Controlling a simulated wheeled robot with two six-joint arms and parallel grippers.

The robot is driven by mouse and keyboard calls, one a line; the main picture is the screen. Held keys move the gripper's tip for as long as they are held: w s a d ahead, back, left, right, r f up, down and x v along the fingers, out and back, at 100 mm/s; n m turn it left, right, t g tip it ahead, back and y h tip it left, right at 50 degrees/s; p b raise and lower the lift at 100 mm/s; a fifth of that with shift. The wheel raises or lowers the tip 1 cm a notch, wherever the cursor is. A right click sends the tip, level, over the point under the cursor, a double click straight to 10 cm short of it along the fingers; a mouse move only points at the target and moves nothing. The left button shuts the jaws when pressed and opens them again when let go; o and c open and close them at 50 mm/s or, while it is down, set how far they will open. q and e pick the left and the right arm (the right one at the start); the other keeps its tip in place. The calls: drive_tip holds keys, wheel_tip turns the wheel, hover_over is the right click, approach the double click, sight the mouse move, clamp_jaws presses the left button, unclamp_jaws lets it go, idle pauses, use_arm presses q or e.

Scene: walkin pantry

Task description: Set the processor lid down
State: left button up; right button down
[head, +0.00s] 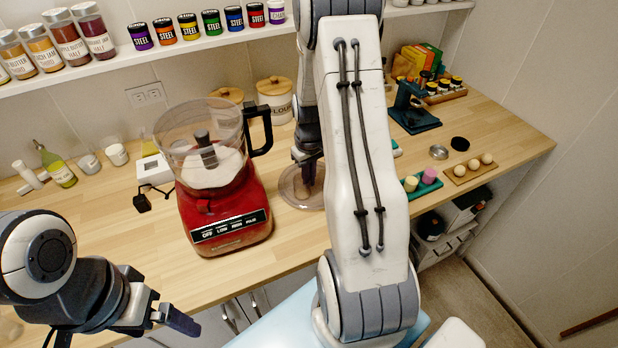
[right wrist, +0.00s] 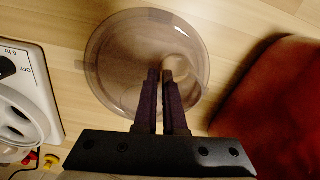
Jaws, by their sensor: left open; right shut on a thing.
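The clear processor lid (head: 290,191) is low at the wooden counter, just right of the red food processor (head: 225,205). In the right wrist view the round transparent lid (right wrist: 115,60) fills the upper middle. I cannot tell whether the lid touches the counter. My arm hides part of the lid in the head view. The processor's clear bowl (head: 185,140) is uncovered. My left gripper (head: 175,315) is open and empty in front of the counter.
A green tray (head: 420,188) with small round items and a wooden tray (head: 470,170) with pale balls lie to the right. Canisters (head: 274,100) stand behind. A white device (right wrist: 30,90) sits beside the lid. The counter (head: 110,215) left of the processor has free room.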

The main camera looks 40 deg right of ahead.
drive_tip(key=shift+f, duration=0.2)
drive_tip(key=c, duration=1)
unclamp_jaws()
drive_tip(key=shift+r, duration=0.2)
wheel_tip(320, 180, up, 12)
drive_tip(key=b, duration=0.1)
